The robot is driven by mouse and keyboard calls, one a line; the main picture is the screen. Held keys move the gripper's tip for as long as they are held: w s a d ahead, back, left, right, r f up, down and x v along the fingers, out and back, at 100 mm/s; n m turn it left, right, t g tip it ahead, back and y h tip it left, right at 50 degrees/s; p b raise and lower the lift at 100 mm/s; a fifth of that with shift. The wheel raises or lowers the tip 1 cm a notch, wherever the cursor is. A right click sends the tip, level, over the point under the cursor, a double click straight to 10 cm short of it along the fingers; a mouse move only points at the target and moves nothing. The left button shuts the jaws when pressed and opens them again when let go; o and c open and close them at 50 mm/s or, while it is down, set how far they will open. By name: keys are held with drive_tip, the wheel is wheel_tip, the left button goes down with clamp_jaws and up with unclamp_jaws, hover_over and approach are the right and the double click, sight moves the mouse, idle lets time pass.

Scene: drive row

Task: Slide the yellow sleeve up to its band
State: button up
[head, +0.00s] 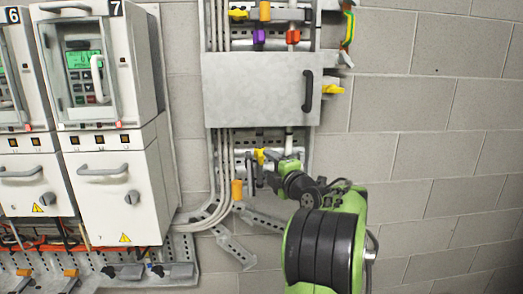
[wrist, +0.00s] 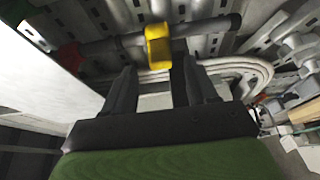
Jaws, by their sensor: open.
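The yellow sleeve (wrist: 158,46) sits around a dark rod (wrist: 205,30) in the wrist view. It also shows as a small yellow piece (head: 259,156) below the grey box in the head view. My gripper (wrist: 157,72) is open, one dark finger to each side of the sleeve's lower end in the picture. I cannot tell whether the fingers touch it. In the head view my gripper (head: 262,172) is at the sleeve, partly hidden by my wrist. A red piece (wrist: 70,57) is at the rod's left end; I cannot make out a band for certain.
A grey box (head: 258,88) with a dark handle hangs just above my gripper. Pale conduits (head: 222,170) run down at its left. White drive cabinets (head: 110,185) stand further left. Bare block wall (head: 440,130) lies to the right.

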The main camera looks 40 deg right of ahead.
sight(263, 161)
drive_tip(key=p+x, duration=0.2)
drive_tip(key=x, duration=0.3)
drive_tip(key=shift+w+d, duration=0.1)
drive_tip(key=shift+w, duration=0.25)
clamp_jaws()
drive_tip(key=shift+r, duration=2.25)
